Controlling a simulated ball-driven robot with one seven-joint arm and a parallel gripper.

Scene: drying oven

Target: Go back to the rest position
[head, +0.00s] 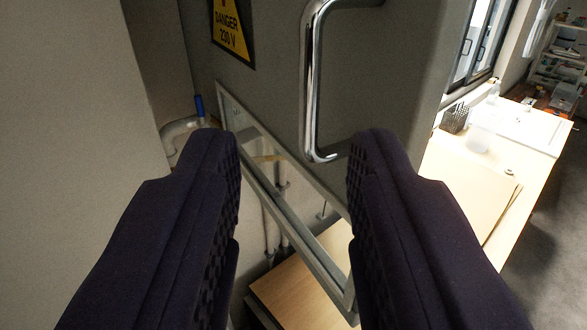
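My gripper (293,165) fills the lower half of the view with two dark padded fingers held wide apart. Nothing is between them. Ahead is a grey oven (398,75) with a vertical chrome handle (308,85), which appears just beyond the gap between the fingertips, toward the right finger. I cannot tell whether a finger touches the handle. A yellow and black warning label (231,30) reading "DANGER 230 V" is on the grey surface left of the handle. The lower ends of the fingers run out of view.
A metal frame (282,180) runs below the oven, with pipes (268,222) behind it. A wooden surface (298,290) lies below. A plain wall or panel (70,110) is close on the left. At right is a counter with a white sink (520,122); grey floor (550,240) is open there.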

